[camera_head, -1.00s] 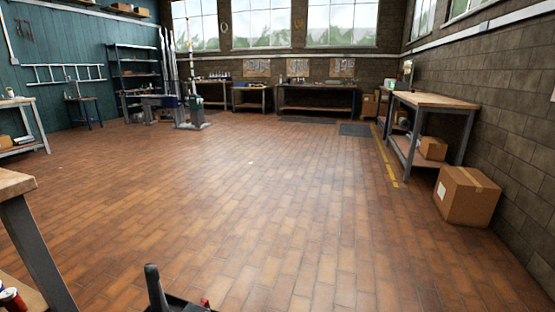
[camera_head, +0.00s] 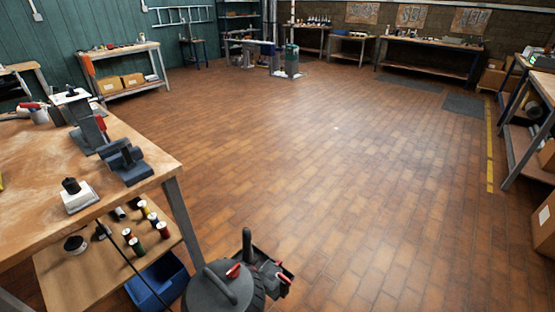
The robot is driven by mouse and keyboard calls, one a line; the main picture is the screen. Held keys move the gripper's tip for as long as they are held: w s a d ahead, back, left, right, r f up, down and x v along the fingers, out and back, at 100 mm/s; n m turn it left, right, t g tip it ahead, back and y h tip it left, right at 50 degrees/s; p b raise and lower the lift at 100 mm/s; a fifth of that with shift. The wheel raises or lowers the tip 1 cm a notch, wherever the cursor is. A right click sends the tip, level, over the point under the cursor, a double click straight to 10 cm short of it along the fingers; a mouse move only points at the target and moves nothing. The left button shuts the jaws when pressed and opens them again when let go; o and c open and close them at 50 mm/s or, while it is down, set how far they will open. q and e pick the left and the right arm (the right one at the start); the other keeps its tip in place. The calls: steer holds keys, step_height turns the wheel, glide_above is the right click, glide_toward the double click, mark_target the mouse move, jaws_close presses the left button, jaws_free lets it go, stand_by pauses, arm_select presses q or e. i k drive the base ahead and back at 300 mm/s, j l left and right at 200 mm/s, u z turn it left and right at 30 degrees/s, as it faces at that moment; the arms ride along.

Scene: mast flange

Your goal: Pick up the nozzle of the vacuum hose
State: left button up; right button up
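A round dark grey body (camera_head: 215,290) with a curved handle and a red part stands at the bottom edge of the head view, beside the workbench; it looks like a vacuum canister, partly cut off. I cannot make out a hose nozzle for certain. A thin black line (camera_head: 128,264), perhaps a cable or hose, runs down past the bench's lower shelf toward the bottom edge. Neither of my grippers is in view.
A wooden workbench (camera_head: 40,160) with a vise (camera_head: 124,160) is at the left; its lower shelf (camera_head: 75,277) holds several spools. A blue bin (camera_head: 158,282) is beneath. A dark tray (camera_head: 272,272) with red-handled items lies beside the canister. The brick floor (camera_head: 350,180) ahead is open.

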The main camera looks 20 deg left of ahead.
mark_target(252, 261)
steer(key=u, duration=1.15)
